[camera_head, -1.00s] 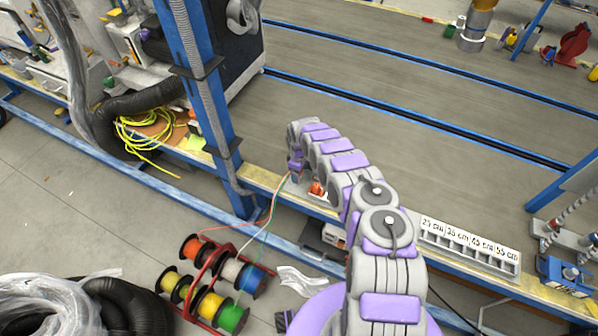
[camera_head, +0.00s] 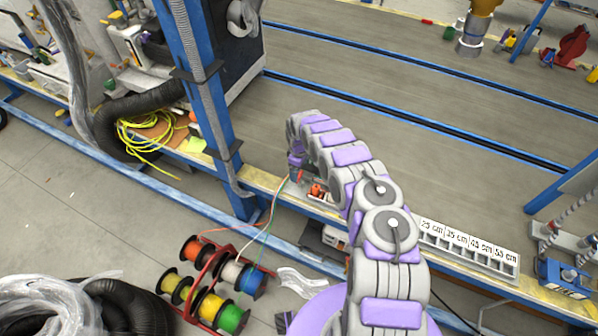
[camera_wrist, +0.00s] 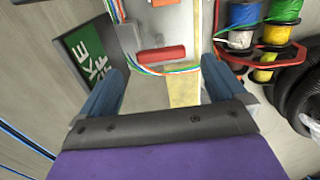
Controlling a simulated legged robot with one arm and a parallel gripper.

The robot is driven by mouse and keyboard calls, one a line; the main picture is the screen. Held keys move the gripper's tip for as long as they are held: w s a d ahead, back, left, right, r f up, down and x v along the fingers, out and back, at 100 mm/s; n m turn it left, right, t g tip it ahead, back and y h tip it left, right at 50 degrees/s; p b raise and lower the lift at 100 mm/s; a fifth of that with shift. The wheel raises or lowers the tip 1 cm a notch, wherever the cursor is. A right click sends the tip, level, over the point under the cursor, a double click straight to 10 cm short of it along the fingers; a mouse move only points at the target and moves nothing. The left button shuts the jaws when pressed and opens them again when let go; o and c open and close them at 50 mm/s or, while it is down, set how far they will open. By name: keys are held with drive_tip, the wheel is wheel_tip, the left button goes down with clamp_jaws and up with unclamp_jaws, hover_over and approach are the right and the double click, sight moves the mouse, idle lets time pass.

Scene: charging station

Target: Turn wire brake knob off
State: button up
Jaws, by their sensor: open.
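My gripper (camera_wrist: 163,78) is open, with its two blue fingers apart and nothing held between them. A red-orange bar-shaped piece (camera_wrist: 160,54) lies just beyond the fingertips in the wrist view, apart from them; I cannot tell if it is the wire brake knob. A green sign (camera_wrist: 90,55) with white letters, partly cut off, stands beside the left finger. In the head view my gripper (camera_head: 297,172) points down over the bench edge, beside a small orange part (camera_head: 317,191). My arm hides some of the bench there.
Coloured wires (camera_wrist: 165,69) run across near the fingertips, leading to a rack of wire spools (camera_head: 215,285) on the floor. A blue post (camera_head: 205,100) stands left of my arm. A slotted length tray (camera_head: 468,250) lies on the bench at right.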

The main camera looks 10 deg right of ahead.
sight(299, 175)
wheel_tip(299, 175, up, 13)
drive_tip(key=p, duration=0.2)
drive_tip(key=shift+r, duration=0.1)
idle(0.5)
